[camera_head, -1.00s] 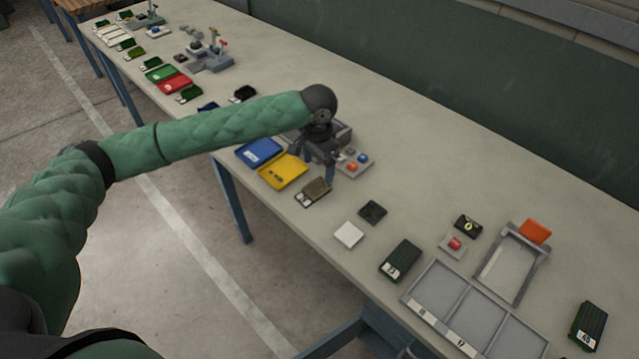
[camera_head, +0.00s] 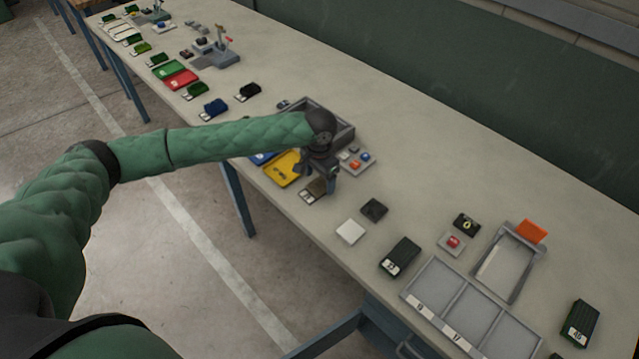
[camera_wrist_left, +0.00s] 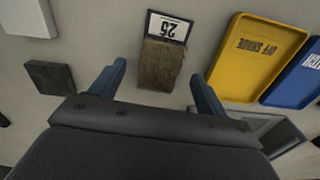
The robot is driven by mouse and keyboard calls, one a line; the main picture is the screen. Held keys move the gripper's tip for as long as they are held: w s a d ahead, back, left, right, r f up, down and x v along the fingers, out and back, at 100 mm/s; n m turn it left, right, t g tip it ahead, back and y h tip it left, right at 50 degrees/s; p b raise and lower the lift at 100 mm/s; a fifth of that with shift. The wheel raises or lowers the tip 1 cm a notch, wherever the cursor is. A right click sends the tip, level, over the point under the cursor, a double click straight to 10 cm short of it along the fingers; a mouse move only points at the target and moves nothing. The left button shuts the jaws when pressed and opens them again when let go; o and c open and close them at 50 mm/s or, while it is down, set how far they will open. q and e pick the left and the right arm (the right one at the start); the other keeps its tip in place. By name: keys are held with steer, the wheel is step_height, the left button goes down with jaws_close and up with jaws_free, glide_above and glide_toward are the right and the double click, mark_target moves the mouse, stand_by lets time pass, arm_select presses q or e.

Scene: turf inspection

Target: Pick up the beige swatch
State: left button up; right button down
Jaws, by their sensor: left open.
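The beige swatch (camera_head: 315,188) is a small brownish pile piece with a white label. It lies on the table near the front edge, to the right of the yellow tray. In the left wrist view the swatch (camera_wrist_left: 161,62) shows its label reading 25, and it sits between and beyond the fingertips of my left gripper. My left gripper (camera_head: 326,184) is open and empty, just above the swatch in the head view, partly covering it. Its blue fingers (camera_wrist_left: 158,84) stand on either side of the swatch, apart from it. My right gripper is not in view.
The yellow tray (camera_head: 281,170) and blue tray (camera_head: 262,158) lie left of the swatch. A button box (camera_head: 356,160) and grey bin (camera_head: 342,127) stand behind. A white block (camera_head: 350,232), a dark block (camera_head: 374,209) and a dark green swatch (camera_head: 400,257) lie to the right.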

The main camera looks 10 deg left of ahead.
arm_select(q)
steer(key=shift+f, duration=0.95)
steer(key=c, duration=1)
steer(key=shift+r, duration=0.1)
